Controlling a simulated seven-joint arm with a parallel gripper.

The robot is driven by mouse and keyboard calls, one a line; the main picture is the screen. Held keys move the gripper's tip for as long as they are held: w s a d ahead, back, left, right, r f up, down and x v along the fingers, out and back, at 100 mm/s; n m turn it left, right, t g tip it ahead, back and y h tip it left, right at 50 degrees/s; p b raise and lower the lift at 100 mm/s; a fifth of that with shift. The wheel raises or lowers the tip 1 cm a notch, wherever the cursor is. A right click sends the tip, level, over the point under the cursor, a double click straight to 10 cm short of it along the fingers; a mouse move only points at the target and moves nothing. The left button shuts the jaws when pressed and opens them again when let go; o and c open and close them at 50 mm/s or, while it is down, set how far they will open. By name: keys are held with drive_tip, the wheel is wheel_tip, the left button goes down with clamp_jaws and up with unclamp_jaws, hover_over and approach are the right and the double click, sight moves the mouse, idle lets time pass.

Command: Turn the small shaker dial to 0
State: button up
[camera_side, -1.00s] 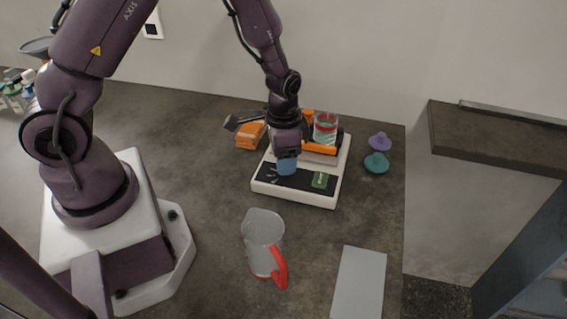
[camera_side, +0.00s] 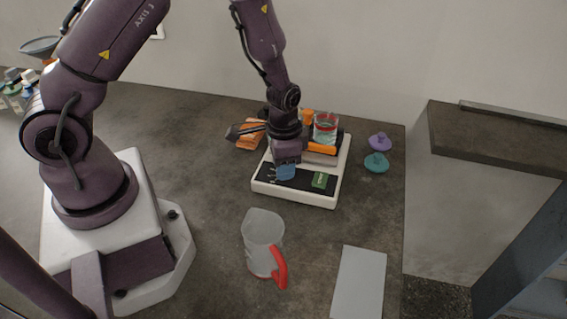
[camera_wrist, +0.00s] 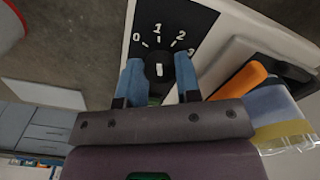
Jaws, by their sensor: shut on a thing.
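The shaker (camera_side: 294,196) is a low white box with a black front panel. My gripper (camera_side: 285,174) points down at the left part of that panel, its blue fingers at panel height. In the wrist view the small black dial (camera_wrist: 158,64) sits between the two blue fingers of my gripper (camera_wrist: 160,75), which are shut on it. The white marks 0, 1, 2 and 3 arc around the dial's far side. A short white line shows on the dial, but its exact setting is hard to tell. In the side view my gripper hides the dial.
A green display (camera_side: 320,180) is right of my gripper on the panel. A glass jar (camera_side: 325,128) with orange clamps stands behind. A clear jug (camera_side: 262,240) with a red handle stands in front. Purple (camera_side: 380,142) and teal (camera_side: 376,162) knobbed pieces lie to the right.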

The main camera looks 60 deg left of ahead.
drive_tip(key=shift+n, duration=0.4)
drive_tip(key=n, duration=0.3)
drive_tip(key=shift+n, duration=2)
drive_tip(key=o, duration=0.9)
wheel_tip(320, 180, up, 13)
